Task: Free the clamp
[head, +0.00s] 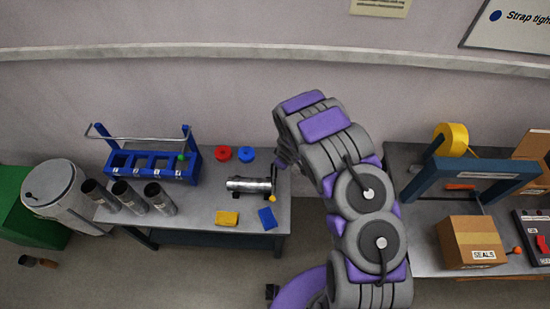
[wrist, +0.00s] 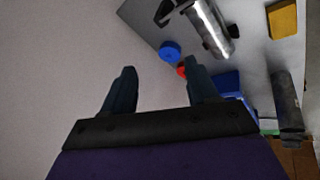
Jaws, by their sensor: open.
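A silver tube (head: 248,185) lies on the left table, and a dark clamp part (head: 274,186) with a small orange-yellow tip shows at its right end. In the wrist view the silver tube (wrist: 208,25) is at the top, with dark clamp parts (wrist: 166,12) beside it. My gripper (wrist: 162,78) is open and empty, its two fingers apart. In the head view it is mostly hidden behind my arm, near the table's right back corner. The clamp's exact state is too small to tell.
A blue rack (head: 155,165) stands at the back left of the table. Several dark tubes (head: 160,198) stand at the front left. Red (head: 223,153) and blue (head: 246,154) rings lie behind the tube. Yellow (head: 227,218) and blue (head: 267,217) blocks lie in front.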

